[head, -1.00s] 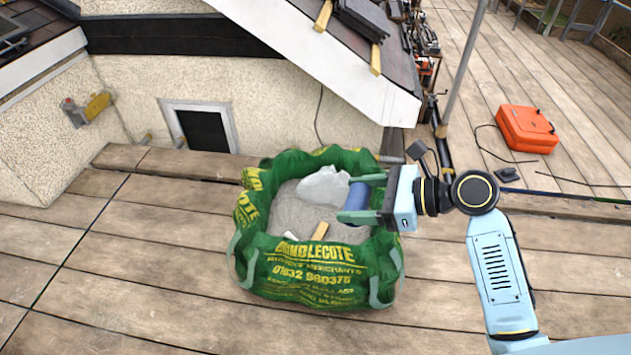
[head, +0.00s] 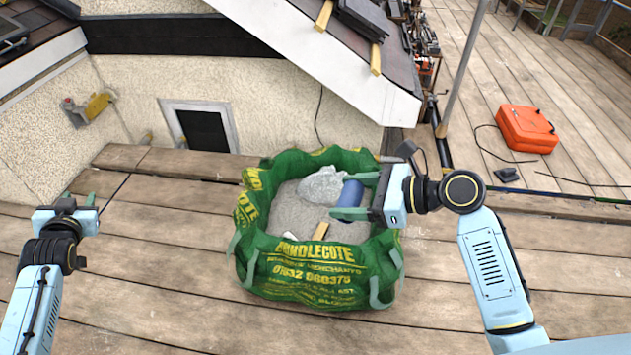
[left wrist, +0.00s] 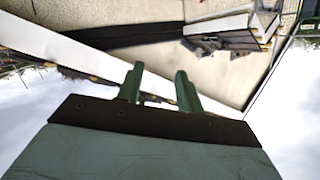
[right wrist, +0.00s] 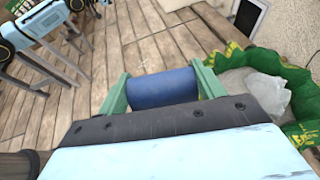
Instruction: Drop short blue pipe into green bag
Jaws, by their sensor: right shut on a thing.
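The short blue pipe (head: 350,194) is between the green fingers of my right gripper (head: 358,195), at the right side of the green bag's opening in the head view. The right wrist view shows the blue pipe (right wrist: 163,88) gripped across between both fingertips (right wrist: 161,90). The green bag (head: 318,270) stands open on the deck, with grey sand, a pale plastic bag and a small wood piece inside. My left gripper (head: 78,200) is at the left, apart from the bag, fingers spread and empty.
A rendered wall with a small dark window (head: 203,132) stands behind the bag. A sloping roof edge (head: 330,60) is above it. An orange case (head: 527,128) lies on the right deck. A pole (head: 462,70) stands near it. Planks at the front are clear.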

